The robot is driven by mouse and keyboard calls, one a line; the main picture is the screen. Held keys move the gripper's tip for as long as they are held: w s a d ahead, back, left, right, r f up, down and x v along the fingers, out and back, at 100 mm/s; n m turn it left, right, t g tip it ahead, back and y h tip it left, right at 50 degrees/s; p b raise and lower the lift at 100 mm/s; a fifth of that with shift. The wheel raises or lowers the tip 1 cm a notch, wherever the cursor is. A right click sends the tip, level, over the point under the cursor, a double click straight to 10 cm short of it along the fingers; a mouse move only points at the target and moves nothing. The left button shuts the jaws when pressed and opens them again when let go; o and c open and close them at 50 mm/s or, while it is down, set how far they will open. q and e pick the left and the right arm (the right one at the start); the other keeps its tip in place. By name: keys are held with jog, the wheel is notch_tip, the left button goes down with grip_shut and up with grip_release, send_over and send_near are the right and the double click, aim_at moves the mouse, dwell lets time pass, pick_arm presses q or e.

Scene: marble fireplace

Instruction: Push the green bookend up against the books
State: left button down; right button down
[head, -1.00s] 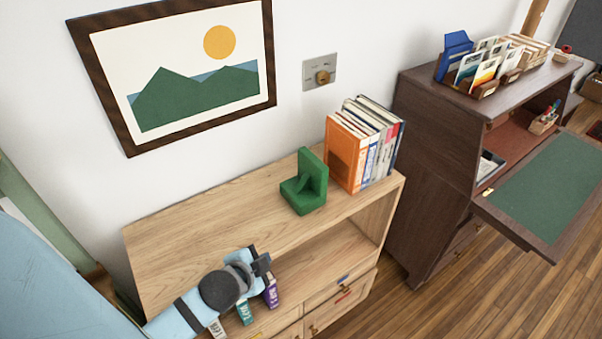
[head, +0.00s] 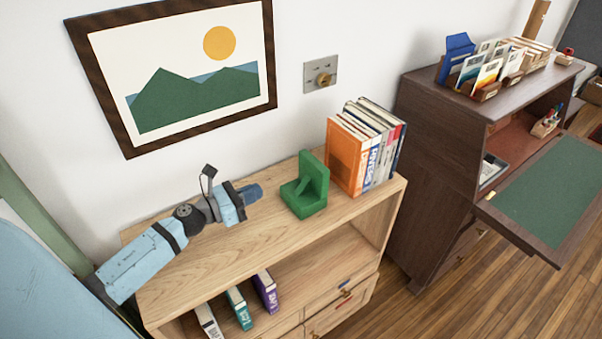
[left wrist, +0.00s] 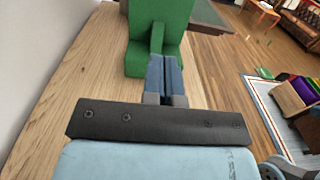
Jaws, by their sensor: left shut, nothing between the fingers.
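The green bookend (head: 306,192) stands upright on the wooden shelf top (head: 225,248). A row of books (head: 364,150) with an orange one at its left end stands upright to the right of the bookend. A gap shows between the bookend and the orange book. My left gripper (head: 256,191) is shut and empty, low over the shelf top, to the left of the bookend and pointing at it. In the left wrist view the shut fingers (left wrist: 166,78) reach close to the bookend (left wrist: 160,35); I cannot tell whether they touch. The books are hidden there.
The wall with a framed picture (head: 180,70) and a metal wall plate (head: 320,73) is behind the shelf. Several books (head: 240,308) stand in the lower compartment. A dark desk (head: 436,130) with an open flap is at the right.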

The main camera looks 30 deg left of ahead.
aim_at(309, 170)
pick_arm(q)
jog(key=p+x, duration=0.4)
jog(key=x, duration=0.9)
jog(key=shift+w+d+r, duration=0.1)
jog(key=shift+w+d, duration=0.1)
jog(key=shift+w, duration=0.15)
jog(key=shift+w+d, duration=0.2)
jog(key=shift+w, duration=0.15)
jog(key=b+x, duration=0.2)
jog(key=x, duration=0.4)
jog(key=shift+w, duration=0.1)
jog(key=shift+w+d+b, duration=0.25)
jog(key=shift+w+b, duration=0.05)
jog(key=shift+w, duration=0.1)
jog(key=shift+a, duration=0.1)
